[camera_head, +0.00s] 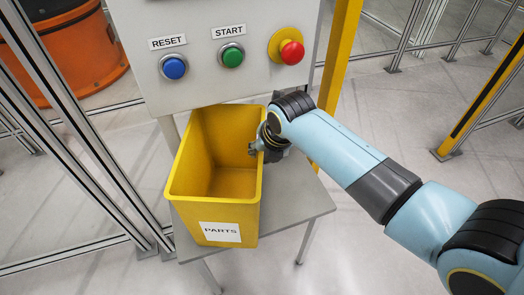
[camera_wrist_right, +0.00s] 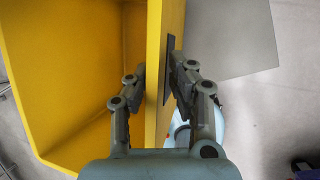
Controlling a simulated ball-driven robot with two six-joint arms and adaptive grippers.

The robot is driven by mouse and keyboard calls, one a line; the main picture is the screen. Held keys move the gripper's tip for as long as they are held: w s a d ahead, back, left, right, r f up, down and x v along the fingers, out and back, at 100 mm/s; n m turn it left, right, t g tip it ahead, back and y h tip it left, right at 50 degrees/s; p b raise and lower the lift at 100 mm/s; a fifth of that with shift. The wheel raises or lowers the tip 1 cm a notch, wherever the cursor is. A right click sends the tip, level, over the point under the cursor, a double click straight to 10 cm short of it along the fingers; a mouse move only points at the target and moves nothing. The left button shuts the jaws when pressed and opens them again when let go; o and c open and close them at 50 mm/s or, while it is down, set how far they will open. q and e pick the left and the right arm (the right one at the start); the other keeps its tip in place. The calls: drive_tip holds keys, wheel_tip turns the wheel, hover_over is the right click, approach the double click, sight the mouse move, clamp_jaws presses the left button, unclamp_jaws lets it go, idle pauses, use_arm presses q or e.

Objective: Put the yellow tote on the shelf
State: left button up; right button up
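The yellow tote (camera_head: 248,213) has an open top and a white PARTS label on its front. It stands upright over a grey flat surface (camera_head: 296,203) below the button panel, and looks empty. My right gripper (camera_head: 262,146) is at the tote's right wall. In the right wrist view, the fingers of this gripper (camera_wrist_right: 157,78) straddle the wall of the tote (camera_wrist_right: 155,50), one inside and one outside, and look closed on it. A dark patch shows on the outer side beside the fingertip. My left gripper is not in view. I cannot make out a separate shelf.
The grey button panel (camera_head: 210,20) with RESET, START and a red button stands just behind the tote. A yellow post (camera_head: 341,50) rises to its right. Metal-framed fencing (camera_head: 75,125) stands at the left. Open floor (camera_head: 360,255) lies to the front right.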

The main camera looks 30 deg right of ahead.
drive_tip(key=shift+o, duration=0.4)
drive_tip(key=shift+r, duration=0.1)
drive_tip(key=v, duration=1.2)
drive_tip(key=s+d+f+m+g, duration=0.1)
drive_tip(key=s+f+m, duration=0.35)
drive_tip(key=f, duration=0.35)
drive_tip(key=s+d+f+m+g, duration=0.1)
drive_tip(key=s+f+m, duration=0.35)
drive_tip(key=f, duration=0.35)
drive_tip(key=s+d+f+m, duration=0.1)
drive_tip(key=s+f+m, duration=0.2)
drive_tip(key=f+m, duration=0.45)
drive_tip(key=s+f+m+g, duration=0.1)
drive_tip(key=s+f+m, duration=0.5)
drive_tip(key=s, duration=0.6)
drive_tip(key=s+d+f+m+g, duration=0.1)
drive_tip(key=s+f+m, duration=0.5)
drive_tip(key=s, duration=0.7)
drive_tip(key=shift+s+d+f+h+p, duration=0.25)
drive_tip(key=shift+f+h+p, duration=0.1)
drive_tip(key=shift+f, duration=0.45)
drive_tip(key=shift+f+m, duration=0.1)
drive_tip(key=shift+m, duration=0.15)
